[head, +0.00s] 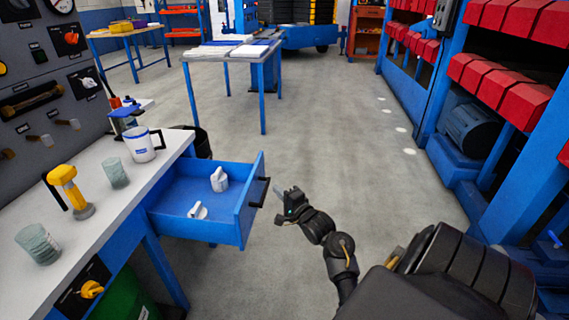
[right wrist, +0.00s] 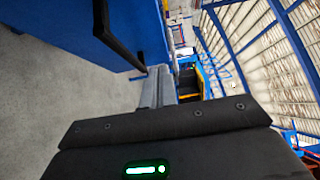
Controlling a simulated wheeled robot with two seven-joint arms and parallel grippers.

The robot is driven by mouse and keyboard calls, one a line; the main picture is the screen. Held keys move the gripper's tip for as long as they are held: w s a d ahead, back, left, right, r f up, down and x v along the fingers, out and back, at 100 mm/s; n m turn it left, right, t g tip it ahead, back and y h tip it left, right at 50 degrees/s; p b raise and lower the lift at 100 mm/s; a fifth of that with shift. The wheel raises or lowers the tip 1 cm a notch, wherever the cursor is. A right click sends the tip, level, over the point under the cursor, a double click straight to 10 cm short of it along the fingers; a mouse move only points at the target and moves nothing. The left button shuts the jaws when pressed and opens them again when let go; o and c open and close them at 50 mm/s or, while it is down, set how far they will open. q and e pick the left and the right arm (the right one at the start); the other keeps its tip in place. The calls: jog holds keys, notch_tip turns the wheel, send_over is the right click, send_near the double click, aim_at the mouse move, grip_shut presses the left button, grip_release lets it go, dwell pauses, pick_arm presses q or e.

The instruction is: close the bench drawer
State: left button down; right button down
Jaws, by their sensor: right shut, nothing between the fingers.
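The blue bench drawer (head: 200,226) stands pulled out from under the white-topped workbench (head: 105,196) in the head view. Two white items (head: 219,180) lie inside it. Its front carries a black handle (head: 259,192). My right gripper (head: 276,192) is shut and empty, just to the right of the handle, with a small gap showing in the head view. In the right wrist view the blue drawer front (right wrist: 75,27) and the black handle (right wrist: 112,35) are close, up and left of my shut fingers (right wrist: 162,85). My left gripper is not in view.
On the bench stand a white mug (head: 139,146), two glasses (head: 38,244) and a yellow tool (head: 70,187). A black bin (head: 199,142) stands behind the drawer. Racks with red bins (head: 512,95) line the right side. The grey floor between is clear.

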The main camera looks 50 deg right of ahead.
aim_at(254, 178)
jog(key=w, duration=0.4)
jog(key=w+a+b, duration=0.1)
jog(key=w, duration=0.1)
jog(key=shift+w, duration=0.25)
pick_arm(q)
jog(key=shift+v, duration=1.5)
pick_arm(e)
jog(key=shift+w+a, duration=0.25)
jog(key=shift+w, duration=0.15)
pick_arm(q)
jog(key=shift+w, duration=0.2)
